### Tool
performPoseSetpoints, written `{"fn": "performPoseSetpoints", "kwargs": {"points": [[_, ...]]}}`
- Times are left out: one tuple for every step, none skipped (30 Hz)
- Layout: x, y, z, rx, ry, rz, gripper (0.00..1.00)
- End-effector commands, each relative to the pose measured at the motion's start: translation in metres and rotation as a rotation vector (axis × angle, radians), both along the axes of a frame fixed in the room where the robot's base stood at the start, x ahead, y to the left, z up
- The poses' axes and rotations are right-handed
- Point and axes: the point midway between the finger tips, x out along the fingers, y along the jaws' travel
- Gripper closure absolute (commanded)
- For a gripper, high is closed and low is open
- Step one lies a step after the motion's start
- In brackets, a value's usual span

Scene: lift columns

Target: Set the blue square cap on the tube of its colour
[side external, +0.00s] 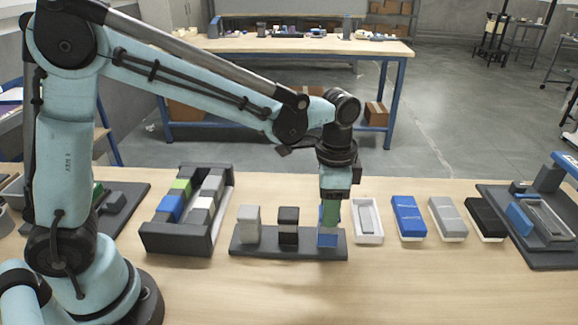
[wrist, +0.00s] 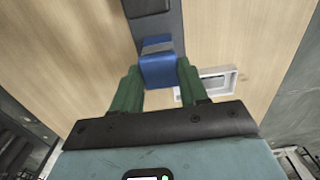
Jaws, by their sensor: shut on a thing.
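My gripper (side external: 329,228) points down at the right end of a dark base strip (side external: 268,250). Its green fingers are shut on the blue square cap, which shows as a blue piece between them in the wrist view (wrist: 158,70). In the side view, blue (side external: 327,241) shows just below the fingertips, low on the strip. The fingers hide most of what is there, so I cannot tell where cap and blue tube meet. A grey column (side external: 249,224) and a black column (side external: 288,225) stand upright on the same strip to the left.
A white tray (side external: 377,239) with a grey piece stands close right of my gripper. Blue (side external: 408,216), grey (side external: 447,217) and black (side external: 486,216) boxes follow. A dark rack (side external: 178,244) with coloured blocks stands left. The front of the table is clear.

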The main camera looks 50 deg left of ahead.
Motion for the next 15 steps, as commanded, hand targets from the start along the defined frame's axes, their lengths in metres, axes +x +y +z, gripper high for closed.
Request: {"fn": "performPoseSetpoints", "kwargs": {"points": [[0.0000, 0.0000, -0.0001, 0.000, 0.000, 0.000, 0.85], [0.0001, -0.0001, -0.0001, 0.000, 0.000, 0.000, 0.85], [0.0001, -0.0001, -0.0001, 0.000, 0.000, 0.000, 0.85], [0.0001, -0.0001, -0.0001, 0.000, 0.000, 0.000, 0.85], [0.0001, -0.0001, -0.0001, 0.000, 0.000, 0.000, 0.85], [0.0001, -0.0001, -0.0001, 0.000, 0.000, 0.000, 0.85], [0.0001, -0.0001, -0.0001, 0.000, 0.000, 0.000, 0.85], [0.0001, -0.0001, 0.0000, 0.000, 0.000, 0.000, 0.85], [0.0001, -0.0001, 0.0000, 0.000, 0.000, 0.000, 0.50], [0.0001, -0.0001, 0.0000, 0.000, 0.000, 0.000, 0.46], [0.0001, -0.0001, 0.0000, 0.000, 0.000, 0.000, 0.41], [0.0001, -0.0001, 0.0000, 0.000, 0.000, 0.000, 0.35], [0.0001, -0.0001, 0.0000, 0.000, 0.000, 0.000, 0.30], [0.0001, -0.0001, 0.0000, 0.000, 0.000, 0.000, 0.27], [0.0001, 0.0000, 0.0000, 0.000, 0.000, 0.000, 0.27]]}}
